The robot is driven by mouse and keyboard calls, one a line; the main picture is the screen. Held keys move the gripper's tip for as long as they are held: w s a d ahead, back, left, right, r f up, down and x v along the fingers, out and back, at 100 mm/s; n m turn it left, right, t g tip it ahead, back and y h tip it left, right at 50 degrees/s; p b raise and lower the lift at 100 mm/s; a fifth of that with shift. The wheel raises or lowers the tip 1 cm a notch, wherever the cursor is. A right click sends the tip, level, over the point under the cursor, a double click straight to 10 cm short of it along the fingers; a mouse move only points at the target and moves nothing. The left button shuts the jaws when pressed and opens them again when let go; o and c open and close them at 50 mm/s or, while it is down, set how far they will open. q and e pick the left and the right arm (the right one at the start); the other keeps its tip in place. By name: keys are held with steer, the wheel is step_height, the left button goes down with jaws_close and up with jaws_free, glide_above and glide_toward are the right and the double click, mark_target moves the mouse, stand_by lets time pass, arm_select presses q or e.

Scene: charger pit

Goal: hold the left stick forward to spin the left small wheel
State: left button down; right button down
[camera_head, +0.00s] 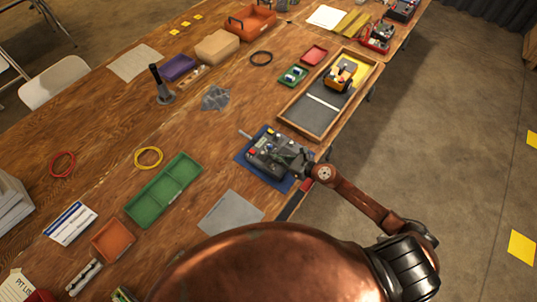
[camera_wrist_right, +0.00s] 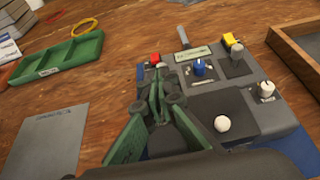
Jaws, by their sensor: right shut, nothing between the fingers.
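A dark grey control box (camera_head: 268,150) sits on a blue mat (camera_head: 246,161) near the table's right edge. In the right wrist view, the control box (camera_wrist_right: 245,90) carries a blue knob (camera_wrist_right: 199,67), a white ball (camera_wrist_right: 222,124), grey-topped sticks, and red and yellow buttons. My right gripper (camera_head: 302,163) is over the box's right side. In the right wrist view, its green fingers (camera_wrist_right: 158,75) are shut and empty, in front of the box's left part; they hide what lies behind, and contact is unclear.
The wooden-walled tray (camera_head: 301,129) lies beyond the box. A green compartment tray (camera_head: 164,190) and a grey sheet (camera_head: 231,213) lie to its left. A small green item (camera_head: 292,76) and red tray (camera_head: 314,55) stand farther back. Floor is open at right.

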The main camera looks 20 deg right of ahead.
steer(key=b+v, duration=0.1)
steer(key=v, duration=0.8)
steer(key=shift+s+d+f, duration=0.2)
steer(key=shift+f, duration=0.15)
